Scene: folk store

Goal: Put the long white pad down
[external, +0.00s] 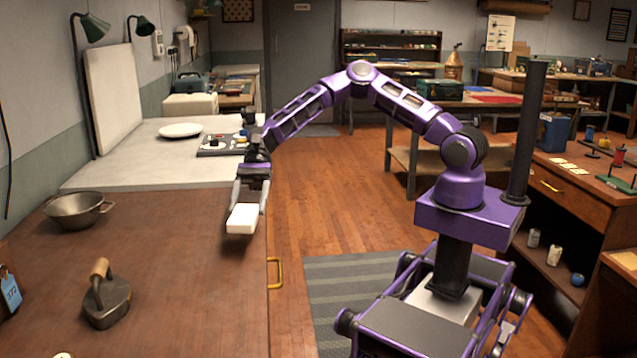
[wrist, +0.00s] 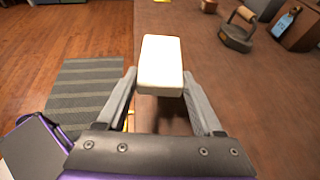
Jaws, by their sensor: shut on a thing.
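The long white pad (external: 242,218) is a plain white block held between the fingers of my gripper (external: 249,196). In the external view it is above the right edge of the brown wooden counter (external: 170,265); a dark patch shows on the wood below it. In the wrist view the pad (wrist: 162,62) points away from my gripper (wrist: 160,88), with a finger on each side. The exact gap between pad and counter is hard to tell.
A metal bowl (external: 77,209) and an old flat iron (external: 106,296) stand on the counter's left part. A white plate (external: 180,130) and a dark tray (external: 222,148) lie on the pale surface behind. The counter's middle is clear. A yellow handle (external: 274,272) sticks out at its side.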

